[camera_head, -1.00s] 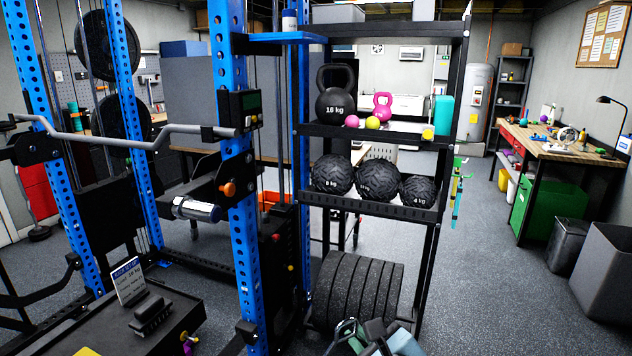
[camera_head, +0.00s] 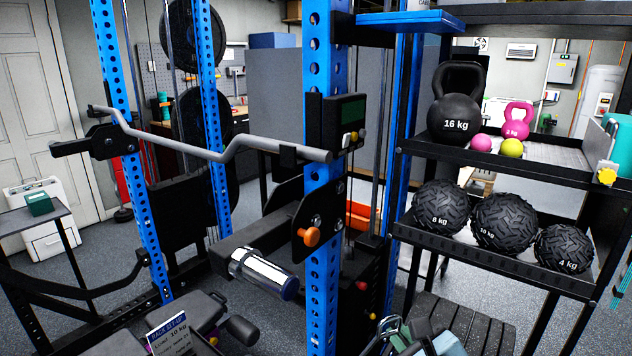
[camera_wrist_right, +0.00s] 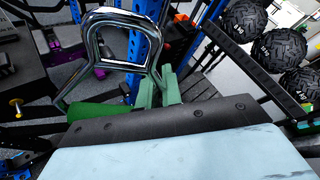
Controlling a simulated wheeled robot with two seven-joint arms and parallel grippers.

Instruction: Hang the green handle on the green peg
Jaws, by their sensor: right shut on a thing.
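The handle is a chrome loop with a green grip (camera_wrist_right: 100,112) in the right wrist view. My right gripper (camera_wrist_right: 158,88) is shut on it, with its green-grey fingers at the right end of the grip. In the head view my right gripper (camera_head: 408,338) shows at the bottom edge, with part of the handle (camera_head: 388,326) beside it, partly cut off. No green peg stands out in the head view. My left gripper is not in view.
A blue rack upright (camera_head: 322,180) stands ahead, with a grey bar (camera_head: 240,150) across the rack. A black shelf (camera_head: 500,160) with kettlebells and textured balls is at the right. A sign (camera_head: 168,335) stands at the lower left. A yellow-tipped peg (camera_wrist_right: 16,102) shows at left in the wrist view.

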